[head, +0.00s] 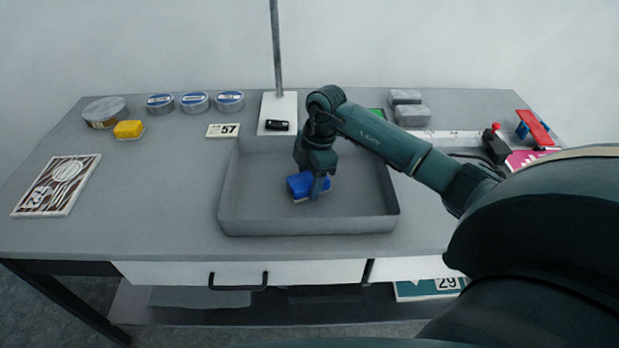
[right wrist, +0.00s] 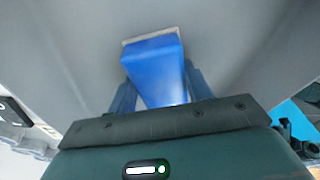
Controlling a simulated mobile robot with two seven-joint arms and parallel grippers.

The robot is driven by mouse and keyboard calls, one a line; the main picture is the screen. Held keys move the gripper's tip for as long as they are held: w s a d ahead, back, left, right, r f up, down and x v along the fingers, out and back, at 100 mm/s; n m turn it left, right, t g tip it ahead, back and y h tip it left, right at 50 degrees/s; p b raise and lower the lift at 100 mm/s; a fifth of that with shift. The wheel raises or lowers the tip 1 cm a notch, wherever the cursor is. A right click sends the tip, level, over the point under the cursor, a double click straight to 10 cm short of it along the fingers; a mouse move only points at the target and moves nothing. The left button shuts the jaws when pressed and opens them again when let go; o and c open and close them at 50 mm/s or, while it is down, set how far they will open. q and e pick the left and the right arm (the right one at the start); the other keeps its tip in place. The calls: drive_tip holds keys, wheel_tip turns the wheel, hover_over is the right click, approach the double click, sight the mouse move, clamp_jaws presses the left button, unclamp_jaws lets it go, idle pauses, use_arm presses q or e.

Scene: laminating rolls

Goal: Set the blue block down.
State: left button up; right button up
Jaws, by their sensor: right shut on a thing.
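The blue block (head: 301,186) is in the grey tray (head: 308,222) in the head view, with a pale layer along its lower edge. My right gripper (head: 318,188) reaches down into the tray from above and is shut on the block. In the right wrist view the blue block (right wrist: 155,65) sits between the two fingers (right wrist: 158,95), its pale layer at the far end. I cannot tell whether the block touches the tray floor. My left gripper is not in view.
A yellow block (head: 128,129) and several round tins (head: 195,102) stand at the back left. A card marked 57 (head: 223,130) and a post base (head: 278,110) are behind the tray.

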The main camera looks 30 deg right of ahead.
drive_tip(key=o, duration=1.3)
drive_tip(key=shift+f, duration=0.1)
drive_tip(key=r, duration=0.4)
drive_tip(key=d+r, duration=0.1)
drive_tip(key=r, duration=0.3)
drive_tip(key=d+r, duration=0.1)
drive_tip(key=r, duration=0.3)
drive_tip(key=shift+s+d, duration=0.1)
drive_tip(key=shift+s, duration=0.05)
